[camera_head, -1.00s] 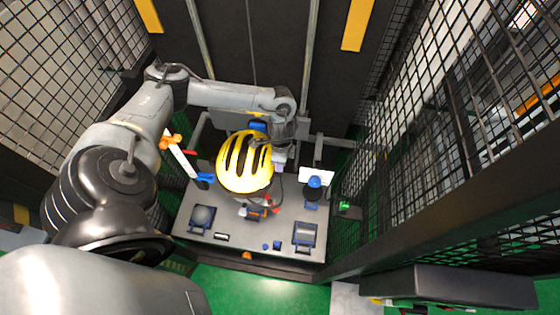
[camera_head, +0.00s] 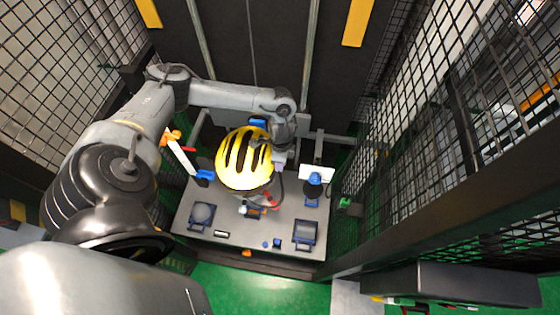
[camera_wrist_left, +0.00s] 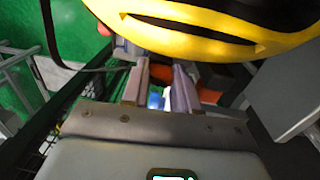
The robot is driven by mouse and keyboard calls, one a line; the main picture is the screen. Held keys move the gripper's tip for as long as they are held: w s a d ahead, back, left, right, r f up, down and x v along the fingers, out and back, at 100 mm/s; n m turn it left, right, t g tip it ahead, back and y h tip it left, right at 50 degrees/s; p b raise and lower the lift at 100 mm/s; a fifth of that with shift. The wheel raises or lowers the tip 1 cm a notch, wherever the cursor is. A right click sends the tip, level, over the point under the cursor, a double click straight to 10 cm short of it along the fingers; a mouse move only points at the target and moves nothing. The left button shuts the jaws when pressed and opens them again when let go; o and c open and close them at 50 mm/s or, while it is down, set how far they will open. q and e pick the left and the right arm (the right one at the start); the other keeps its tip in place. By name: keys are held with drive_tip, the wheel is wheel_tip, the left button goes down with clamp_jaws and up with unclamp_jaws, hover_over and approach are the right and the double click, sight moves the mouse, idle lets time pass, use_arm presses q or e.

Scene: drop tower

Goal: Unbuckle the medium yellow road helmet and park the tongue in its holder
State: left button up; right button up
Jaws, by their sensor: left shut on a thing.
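The yellow helmet (camera_head: 229,174) with black vents sits above the grey table, at the middle of the head view. Its lower rim (camera_wrist_left: 190,42) fills the top of the left wrist view. My left gripper (camera_head: 279,166) is at the helmet's right side. In the left wrist view its two pale fingers (camera_wrist_left: 160,68) are just under the rim, a small gap apart, shut on a small part that looks like the buckle. That part is mostly hidden. Small orange and red parts (camera_head: 267,202) show below the helmet. I cannot tell which one is the tongue's holder.
A blue-topped dark item (camera_head: 314,180) stands at the right. Mesh fencing (camera_head: 430,150) bounds the right side.

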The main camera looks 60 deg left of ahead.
use_arm(q)
drive_tip(key=shift+f, duration=0.15)
drive_tip(key=o, duration=0.8)
drive_tip(key=shift+o, duration=0.2)
drive_tip(key=r, duration=0.9)
drive_tip(key=shift+w+a+r, duration=0.15)
drive_tip(key=shift+w+a, duration=0.05)
drive_tip(key=shift+w, duration=0.05)
drive_tip(key=shift+r, duration=0.7)
